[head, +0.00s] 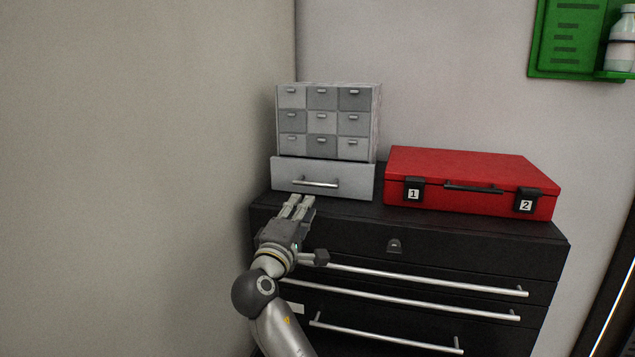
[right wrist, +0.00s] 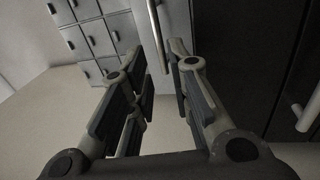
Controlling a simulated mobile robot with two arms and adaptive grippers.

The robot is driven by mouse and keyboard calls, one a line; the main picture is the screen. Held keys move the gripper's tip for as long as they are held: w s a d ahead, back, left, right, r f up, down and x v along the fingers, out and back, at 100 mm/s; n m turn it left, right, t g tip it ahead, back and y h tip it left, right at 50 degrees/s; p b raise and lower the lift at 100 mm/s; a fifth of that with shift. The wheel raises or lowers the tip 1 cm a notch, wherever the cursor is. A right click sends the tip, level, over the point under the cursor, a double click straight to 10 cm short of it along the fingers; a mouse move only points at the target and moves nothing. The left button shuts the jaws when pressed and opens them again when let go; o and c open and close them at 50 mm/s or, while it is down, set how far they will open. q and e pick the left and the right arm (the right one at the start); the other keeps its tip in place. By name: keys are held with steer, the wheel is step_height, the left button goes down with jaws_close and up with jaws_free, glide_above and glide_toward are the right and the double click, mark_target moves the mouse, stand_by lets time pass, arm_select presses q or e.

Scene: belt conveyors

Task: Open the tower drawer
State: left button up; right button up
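The grey drawer tower (head: 327,122) stands on the black cabinet, with several small drawers above one wide bottom drawer (head: 284,175). The wide drawer has a metal bar handle (head: 316,182); I cannot tell whether its front stands slightly out. The handle also shows in the right wrist view (right wrist: 155,35), in the picture between the fingertips. My right gripper (head: 308,228) is open, just below and in front of the handle, with its fingers pointing up toward it. In the right wrist view the gripper (right wrist: 157,52) shows a gap between its fingers. My left gripper is out of view.
A red case (head: 460,170) with labels 1 and 2 lies on the cabinet, right of the tower. The black cabinet (head: 480,245) has long bar handles (head: 420,279) below and right of my gripper. A wall stands close on the left. A green board (head: 575,40) hangs upper right.

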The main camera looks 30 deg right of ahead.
mark_target(315, 185)
steer(key=p+x, duration=0.4)
steer(key=x, duration=0.5)
steer(key=shift+s+r, duration=0.1)
steer(key=shift+r, duration=0.05)
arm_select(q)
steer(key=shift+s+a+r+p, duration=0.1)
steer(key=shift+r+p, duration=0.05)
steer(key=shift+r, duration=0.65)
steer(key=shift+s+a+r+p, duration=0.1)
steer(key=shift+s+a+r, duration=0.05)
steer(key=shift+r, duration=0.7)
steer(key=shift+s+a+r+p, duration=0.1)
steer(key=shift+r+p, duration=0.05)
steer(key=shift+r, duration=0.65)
arm_select(e)
steer(key=shift+w+d, duration=0.45)
steer(key=shift+d, duration=0.05)
jaws_close()
